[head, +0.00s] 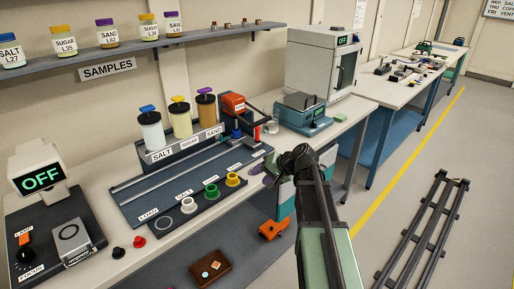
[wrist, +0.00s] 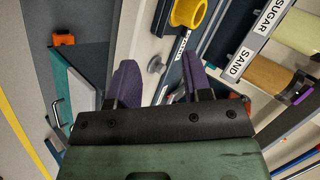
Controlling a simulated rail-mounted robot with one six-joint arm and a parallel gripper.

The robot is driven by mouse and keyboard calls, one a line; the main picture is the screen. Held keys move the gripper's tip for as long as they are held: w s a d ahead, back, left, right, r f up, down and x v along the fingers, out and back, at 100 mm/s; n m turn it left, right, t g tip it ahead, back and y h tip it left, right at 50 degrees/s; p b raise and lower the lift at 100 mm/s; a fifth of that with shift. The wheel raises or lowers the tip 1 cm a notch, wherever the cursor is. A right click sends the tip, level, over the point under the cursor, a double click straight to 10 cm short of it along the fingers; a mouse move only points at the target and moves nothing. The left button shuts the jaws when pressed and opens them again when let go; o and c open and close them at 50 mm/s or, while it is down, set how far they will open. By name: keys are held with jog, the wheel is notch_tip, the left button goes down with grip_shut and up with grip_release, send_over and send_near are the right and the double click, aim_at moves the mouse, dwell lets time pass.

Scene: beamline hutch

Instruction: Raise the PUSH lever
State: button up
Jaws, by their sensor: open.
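No PUSH label is readable in either view, so I cannot tell for sure which part is the PUSH lever. A red upright part (head: 256,133) and a blue-topped part (head: 236,132) stand at the right end of the rail station (head: 190,172). My gripper (head: 262,176) is just in front of that end, near the bench's front edge. In the wrist view my gripper (wrist: 160,82) is open, its purple fingers apart with nothing held. A small grey round knob (wrist: 155,64) shows between the fingertips, apart from them as far as I can see.
Green and yellow cups (head: 211,191) stand on the station's front strip; the yellow one (wrist: 187,12) is near my fingers. SALT, SUGAR and SAND hoppers (head: 180,117) rise behind. An orange part (head: 272,230) and a brown tray (head: 211,268) lie lower. A teal device (head: 303,114) stands right.

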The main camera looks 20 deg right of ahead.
aim_at(262, 123)
jog(key=w+d+m+t, duration=0.1)
jog(key=w+d, duration=0.1)
jog(key=w+d+m+t+b, duration=0.1)
jog(key=d+t, duration=0.1)
jog(key=w+d+r+t+y, duration=0.1)
jog(key=w+d, duration=0.1)
jog(key=shift+w+m, duration=0.35)
jog(key=shift+m, duration=0.05)
jog(key=w+d+r+m+t+h, duration=0.1)
jog(key=w+d+r+m+t, duration=0.4)
jog(key=r, duration=0.3)
jog(key=shift+t, duration=0.6)
jog(key=x, duration=0.5)
jog(key=a+p+x, duration=0.1)
jog(key=x, duration=0.4)
jog(key=shift+s, duration=0.15)
grip_shut()
